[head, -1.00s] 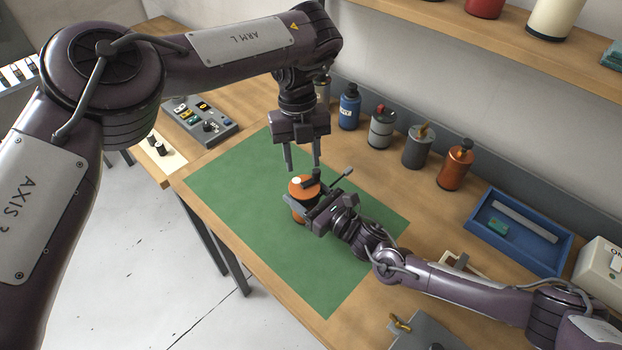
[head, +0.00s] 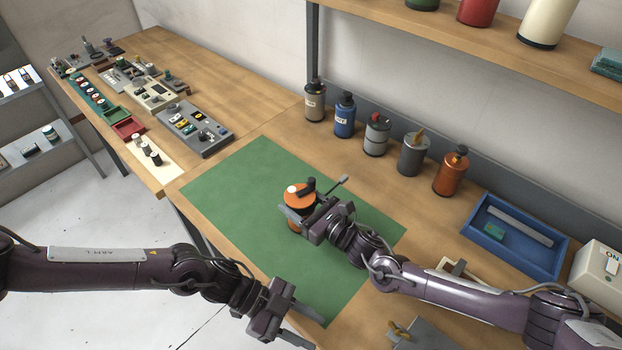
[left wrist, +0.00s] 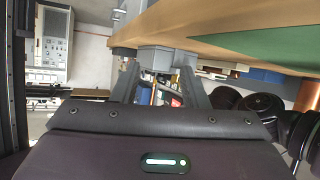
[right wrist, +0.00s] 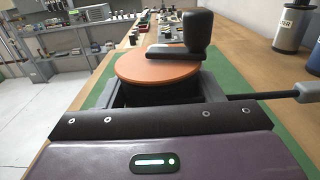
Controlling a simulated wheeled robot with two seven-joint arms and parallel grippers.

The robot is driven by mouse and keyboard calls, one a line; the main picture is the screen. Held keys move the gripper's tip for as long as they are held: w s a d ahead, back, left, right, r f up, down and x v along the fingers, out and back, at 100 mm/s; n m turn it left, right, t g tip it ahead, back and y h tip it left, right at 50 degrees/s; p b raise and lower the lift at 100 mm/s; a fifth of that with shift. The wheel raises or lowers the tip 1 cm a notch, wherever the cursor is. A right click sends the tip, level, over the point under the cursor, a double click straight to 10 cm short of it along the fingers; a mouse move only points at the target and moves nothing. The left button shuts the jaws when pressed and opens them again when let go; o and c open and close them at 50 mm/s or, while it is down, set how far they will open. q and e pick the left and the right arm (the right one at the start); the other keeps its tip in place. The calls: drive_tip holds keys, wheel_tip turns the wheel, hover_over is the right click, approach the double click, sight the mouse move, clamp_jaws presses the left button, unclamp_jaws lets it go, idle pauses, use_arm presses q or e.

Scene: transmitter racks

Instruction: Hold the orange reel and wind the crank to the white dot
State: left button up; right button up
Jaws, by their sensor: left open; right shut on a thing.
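The orange reel (head: 297,201) stands upright on the green mat (head: 235,185). A black crank (head: 307,185) with an upright knob lies across its top; both also show in the right wrist view, the reel's orange top (right wrist: 150,68) and the crank knob (right wrist: 197,31). A white dot (head: 292,189) shows at the top's left, apart from the knob; I do not make it out in the right wrist view. My right gripper (head: 300,217) is shut on the reel's side below the top. My left gripper (head: 310,331) is open and empty, low at the mat's front corner.
A thin rod with a grey end (head: 338,182) sticks out beside the reel. Several bottles (head: 376,136) line the back wall. A blue tray (head: 515,232) lies at right, a grey button box (head: 195,130) at left. The mat's left part is clear.

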use_arm(q)
drive_tip(key=w+a+r+n+t, duration=0.1)
drive_tip(key=w+r+n+t, duration=0.25)
drive_tip(key=w, duration=0.35)
drive_tip(key=w+a+r+n+t, duration=0.1)
drive_tip(key=w+r+n+t, duration=0.15)
drive_tip(key=w+t, duration=0.3)
drive_tip(key=n+t+y, duration=0.2)
drive_tip(key=n+t, duration=0.4)
drive_tip(key=n, duration=0.1)
approach(308, 182)
drive_tip(key=x, duration=1.1)
drive_tip(key=shift+w+d+r, duration=0.1)
clamp_jaws()
